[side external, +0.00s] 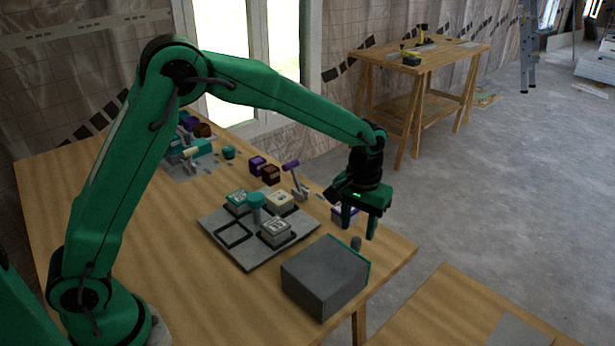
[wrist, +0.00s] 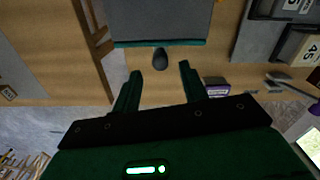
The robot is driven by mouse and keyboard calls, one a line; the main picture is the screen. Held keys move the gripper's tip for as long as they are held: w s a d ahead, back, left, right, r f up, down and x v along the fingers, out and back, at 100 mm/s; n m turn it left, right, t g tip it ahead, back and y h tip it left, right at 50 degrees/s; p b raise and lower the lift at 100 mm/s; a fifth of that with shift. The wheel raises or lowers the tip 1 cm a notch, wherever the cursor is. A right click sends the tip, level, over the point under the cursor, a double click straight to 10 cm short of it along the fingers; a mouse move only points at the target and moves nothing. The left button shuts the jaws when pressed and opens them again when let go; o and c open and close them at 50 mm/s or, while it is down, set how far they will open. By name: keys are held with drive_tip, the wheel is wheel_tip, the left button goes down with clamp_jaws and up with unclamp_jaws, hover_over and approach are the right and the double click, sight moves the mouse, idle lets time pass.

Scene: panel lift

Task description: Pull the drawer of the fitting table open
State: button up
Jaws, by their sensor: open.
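The drawer unit is a grey box (side external: 325,275) on the near right part of the wooden table, and it also shows at the top of the wrist view (wrist: 160,18). Its teal drawer front (wrist: 160,43) lies close against the box, with no visible gap. A dark round knob (side external: 356,243) stands out from that front; the wrist view shows the knob (wrist: 160,58) too. My gripper (side external: 359,229) is open and empty, pointing down above and beside the knob. In the wrist view the knob lies between the lines of my fingertips (wrist: 160,70), slightly beyond them.
A grey tray (side external: 235,236) with several labelled blocks lies left of the box. The table edge is close on the right, with concrete floor (side external: 470,180) beyond.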

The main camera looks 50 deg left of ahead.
sight(356, 239)
drive_tip(key=shift+f, duration=2.8)
clamp_jaws()
